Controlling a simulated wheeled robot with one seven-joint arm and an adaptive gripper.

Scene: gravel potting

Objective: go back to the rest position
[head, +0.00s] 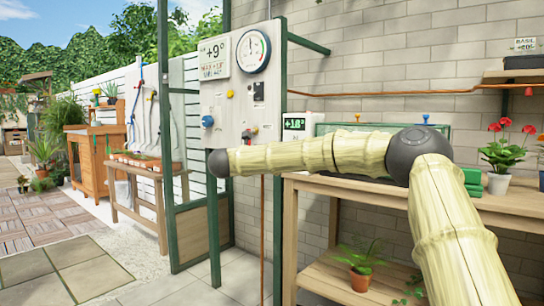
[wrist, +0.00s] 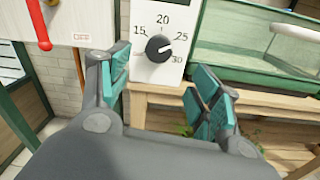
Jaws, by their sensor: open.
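My gripper (wrist: 157,72) is open and empty in the wrist view, with its teal-padded fingers spread left and right. A white thermostat box (wrist: 162,20) with a black knob (wrist: 159,48) and the marks 15, 20, 25 and 30 lies ahead, between the fingers in the picture. The knob looks apart from both fingers. Its light mark seems to lie on the right side, near 25 to 30. In the head view the box (head: 297,122) shows a display reading about +18, and its lower part is hidden behind my arm. My gripper cannot be made out there.
A wooden bench (head: 330,189) runs along the wall, with a green-framed glass case (wrist: 255,40) and a pot of red flowers (head: 499,184) on it. A gauge panel (head: 222,110) with a red lever (wrist: 38,22) is to the left. A potted fern (head: 360,278) sits on the lower shelf.

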